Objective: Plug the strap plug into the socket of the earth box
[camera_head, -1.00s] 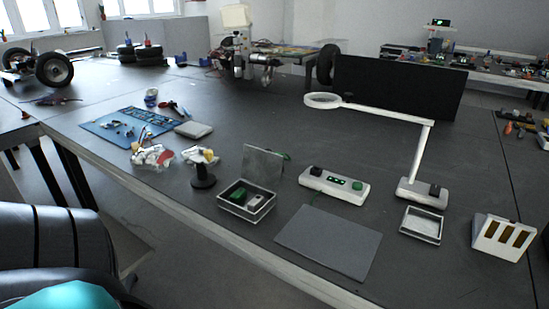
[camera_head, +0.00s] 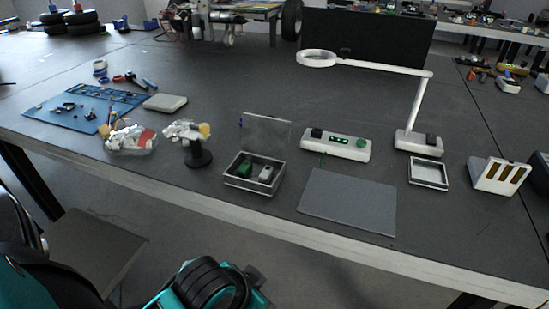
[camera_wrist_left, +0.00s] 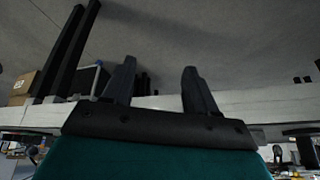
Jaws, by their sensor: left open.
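A white box (camera_head: 336,145) with a black part, small green lights and a green button stands behind the grey mat; it looks like the earth box, but I cannot make out its socket. A small open case (camera_head: 254,184) with a raised clear lid (camera_head: 265,133) holds a green piece (camera_head: 245,168) and a pale piece (camera_head: 265,174). I cannot tell whether either is the strap plug. My left arm (camera_head: 210,285) is at the bottom, below the table's front edge. In the left wrist view my left gripper (camera_wrist_left: 155,88) has its fingers apart and nothing between them. My right gripper is not seen.
A grey mat (camera_head: 347,202) lies in front of the white box. A magnifier lamp (camera_head: 418,143), a shallow tray (camera_head: 429,174) and a slotted white holder (camera_head: 497,176) stand right. A black stand (camera_head: 198,158), foil bag (camera_head: 130,139) and blue mat (camera_head: 65,118) are left.

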